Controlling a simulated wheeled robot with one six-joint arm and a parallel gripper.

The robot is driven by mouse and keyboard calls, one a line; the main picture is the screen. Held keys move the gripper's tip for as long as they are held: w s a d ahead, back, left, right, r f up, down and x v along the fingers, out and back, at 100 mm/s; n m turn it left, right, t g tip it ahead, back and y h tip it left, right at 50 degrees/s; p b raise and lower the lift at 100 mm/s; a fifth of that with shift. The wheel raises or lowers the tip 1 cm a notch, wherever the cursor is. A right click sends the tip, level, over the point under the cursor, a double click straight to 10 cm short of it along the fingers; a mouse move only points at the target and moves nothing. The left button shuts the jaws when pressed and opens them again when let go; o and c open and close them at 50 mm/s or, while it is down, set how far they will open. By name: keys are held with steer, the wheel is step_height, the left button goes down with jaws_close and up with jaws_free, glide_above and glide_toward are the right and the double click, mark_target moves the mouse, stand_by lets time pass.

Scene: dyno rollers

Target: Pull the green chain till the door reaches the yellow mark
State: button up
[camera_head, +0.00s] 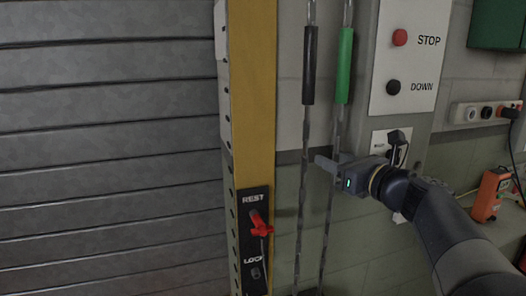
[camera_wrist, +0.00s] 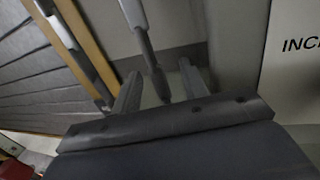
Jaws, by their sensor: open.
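The green chain's green sleeve (camera_head: 345,65) hangs upright in the upper middle of the head view, with bare links above and below it. My gripper (camera_head: 326,164) is below the sleeve, beside the lower run of this chain. In the wrist view my gripper (camera_wrist: 160,90) is open, and a hanging chain (camera_wrist: 155,70) passes between or just beyond its fingers. Its colour is not clear there, and contact cannot be told. The grey slatted door (camera_head: 110,150) fills the left side. No separate yellow mark can be made out; its position is not clear.
A black-sleeved chain (camera_head: 310,65) hangs close left of the green one. A yellow post (camera_head: 252,100) carries a REST/LOCK plate with a red lever (camera_head: 261,224). A STOP/DOWN button panel (camera_head: 412,60) is at right, and an orange device (camera_head: 490,195) is farther right.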

stand_by(0.4)
steer(key=p, duration=1.6)
glide_toward(350, 55)
steer(key=x, duration=1.1)
steer(key=b+v, duration=0.3)
steer(key=v, duration=0.7)
steer(key=shift+s+f, duration=0.25)
steer(key=shift+d, duration=0.15)
